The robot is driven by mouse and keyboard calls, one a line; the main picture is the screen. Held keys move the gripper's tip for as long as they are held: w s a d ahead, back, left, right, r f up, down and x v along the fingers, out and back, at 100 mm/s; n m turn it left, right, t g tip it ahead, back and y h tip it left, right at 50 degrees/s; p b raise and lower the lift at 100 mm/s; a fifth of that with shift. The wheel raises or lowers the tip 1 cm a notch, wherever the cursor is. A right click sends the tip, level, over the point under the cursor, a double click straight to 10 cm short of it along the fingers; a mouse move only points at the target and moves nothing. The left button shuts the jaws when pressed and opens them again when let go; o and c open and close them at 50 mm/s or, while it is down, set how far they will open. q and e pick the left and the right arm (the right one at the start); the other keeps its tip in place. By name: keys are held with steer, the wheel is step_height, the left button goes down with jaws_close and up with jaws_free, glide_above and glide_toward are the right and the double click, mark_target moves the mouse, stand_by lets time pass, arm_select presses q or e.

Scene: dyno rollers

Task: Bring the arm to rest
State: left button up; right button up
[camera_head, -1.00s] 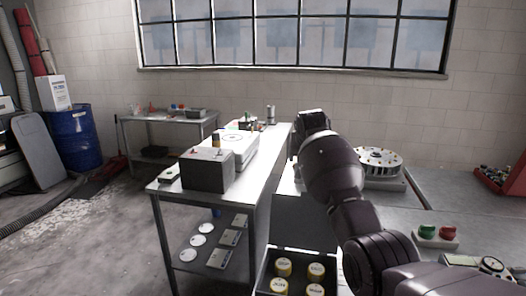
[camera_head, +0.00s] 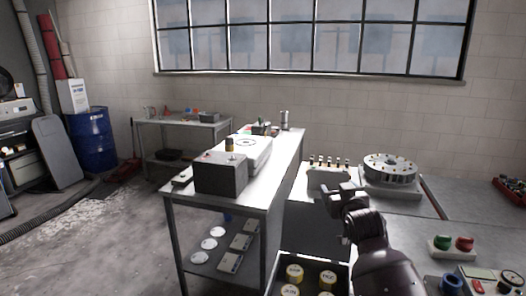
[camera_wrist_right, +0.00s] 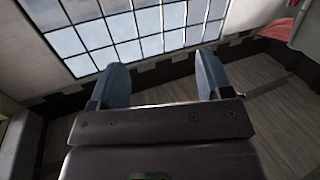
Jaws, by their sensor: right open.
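My right arm (camera_head: 378,265) comes in from the lower right in the head view. Its gripper (camera_head: 338,192) is in front of a small rack of upright pieces and left of the round slotted drum. The right wrist view shows its two blue-grey fingers (camera_wrist_right: 160,80) spread apart with nothing between them. The window and tiled wall show beyond the fingers. My left gripper is not in view.
A metal table (camera_head: 278,172) with a grey box (camera_head: 220,175) stands left of the arm. A round slotted drum (camera_head: 390,168) and red and green buttons (camera_head: 453,244) are on the right bench. A case of yellow-rimmed canisters (camera_head: 294,273) sits below.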

steer(key=s+d+f+g, duration=0.3)
steer(key=s+f, duration=1.3)
steer(key=s, duration=0.4)
steer(key=s+d+f+m+g+h, duration=0.1)
steer(key=s+d+f, duration=0.3)
steer(key=s+f, duration=1.3)
steer(key=s+g, duration=0.1)
steer(key=s, duration=0.3)
steer(key=shift+d+f+g, duration=0.15)
steer(key=shift+f+g, duration=0.05)
steer(key=shift+g, duration=0.2)
